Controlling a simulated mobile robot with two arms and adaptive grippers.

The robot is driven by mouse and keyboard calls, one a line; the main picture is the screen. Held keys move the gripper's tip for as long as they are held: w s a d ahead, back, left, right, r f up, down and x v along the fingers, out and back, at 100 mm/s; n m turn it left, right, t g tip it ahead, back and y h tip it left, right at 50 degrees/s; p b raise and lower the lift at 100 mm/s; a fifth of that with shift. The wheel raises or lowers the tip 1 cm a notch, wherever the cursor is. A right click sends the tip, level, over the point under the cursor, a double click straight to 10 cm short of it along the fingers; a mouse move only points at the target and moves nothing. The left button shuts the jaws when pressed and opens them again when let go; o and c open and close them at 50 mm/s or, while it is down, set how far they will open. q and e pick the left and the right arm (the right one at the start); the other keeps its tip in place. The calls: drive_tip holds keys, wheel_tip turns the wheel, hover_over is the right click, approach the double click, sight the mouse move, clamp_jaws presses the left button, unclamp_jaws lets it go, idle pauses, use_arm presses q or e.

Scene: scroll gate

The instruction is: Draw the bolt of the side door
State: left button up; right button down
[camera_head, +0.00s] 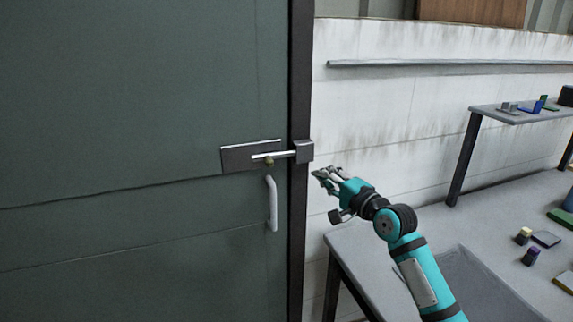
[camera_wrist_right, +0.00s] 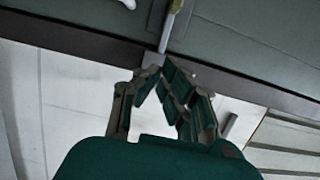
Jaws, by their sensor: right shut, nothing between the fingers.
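The dark green side door (camera_head: 130,100) fills the left of the head view. Its bolt (camera_head: 286,154) is a pale rod on a grey plate (camera_head: 235,159), with a small olive knob (camera_head: 269,163) below it. The rod's right end reaches the metal keeper block (camera_head: 304,151) on the dark door frame (camera_head: 301,60). My right gripper (camera_head: 318,173) is shut and empty, just right of the frame and slightly below the keeper, apart from the knob. My left gripper is not in view.
A white pull handle (camera_head: 272,203) hangs on the door below the bolt. A grey table (camera_head: 350,250) stands at lower right under my right arm. A shelf table (camera_head: 490,112) with small items stands behind.

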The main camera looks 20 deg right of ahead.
sight(255, 161)
drive_tip(key=p+x, duration=0.1)
drive_tip(key=x, duration=0.9)
drive_tip(key=shift+w+p, duration=0.1)
drive_tip(key=shift+p, duration=0.2)
drive_tip(key=a+p, duration=0.2)
drive_tip(key=shift+a, duration=0.3)
drive_tip(key=shift+s+a, duration=0.2)
drive_tip(key=shift+a, duration=0.45)
drive_tip(key=shift+f, duration=0.1)
drive_tip(key=a+p, duration=0.2)
drive_tip(key=a, duration=0.1)
drive_tip(key=a+p, duration=0.2)
drive_tip(key=a, duration=0.1)
drive_tip(key=shift+s+r, duration=0.1)
drive_tip(key=shift+r, duration=0.1)
drive_tip(key=shift+a+f, duration=0.15)
drive_tip(key=shift+a, duration=0.25)
drive_tip(key=shift+d, duration=0.15)
